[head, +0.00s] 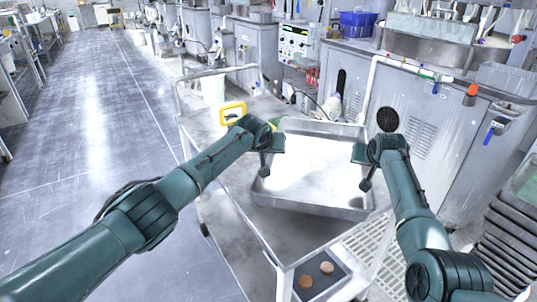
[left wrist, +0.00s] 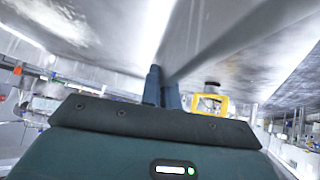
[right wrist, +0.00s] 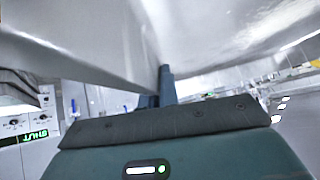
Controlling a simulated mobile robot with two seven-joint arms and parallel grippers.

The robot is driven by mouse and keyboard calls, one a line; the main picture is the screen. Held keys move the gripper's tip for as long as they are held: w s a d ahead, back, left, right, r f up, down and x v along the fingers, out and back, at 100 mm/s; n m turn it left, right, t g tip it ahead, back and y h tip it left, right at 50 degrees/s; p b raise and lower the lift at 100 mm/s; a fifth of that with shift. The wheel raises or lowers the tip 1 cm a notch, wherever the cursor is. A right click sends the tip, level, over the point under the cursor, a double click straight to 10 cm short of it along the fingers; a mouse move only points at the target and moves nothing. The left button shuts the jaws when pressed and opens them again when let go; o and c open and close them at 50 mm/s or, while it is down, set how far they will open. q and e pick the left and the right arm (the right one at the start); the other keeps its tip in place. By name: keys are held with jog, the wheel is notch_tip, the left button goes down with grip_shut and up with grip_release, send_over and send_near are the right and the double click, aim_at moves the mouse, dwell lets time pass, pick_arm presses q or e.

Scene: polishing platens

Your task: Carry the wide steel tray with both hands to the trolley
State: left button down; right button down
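The wide steel tray (head: 310,203), shallow and bright inside, is level over the trolley (head: 220,190) in the head view. I cannot tell if its base touches the trolley top. My left gripper (head: 266,170) is at the tray's left wall, its fingers close together on the wall in the left wrist view (left wrist: 163,86). My right gripper (head: 365,172) is at the right wall, its fingers likewise close on it in the right wrist view (right wrist: 161,86). The tray wall fills the upper part of both wrist views. The gripped parts of the rim are partly hidden.
A yellow-framed object (head: 232,113) stands on the trolley beyond my left forearm. Grey machine cabinets (head: 425,130) stand close behind and right. Open floor (head: 95,130) lies left.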

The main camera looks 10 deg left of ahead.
aim_at(270, 162)
pick_arm(q)
jog(key=shift+f, duration=0.1)
pick_arm(e)
jog(key=shift+w+f, duration=0.1)
dwell(0.4)
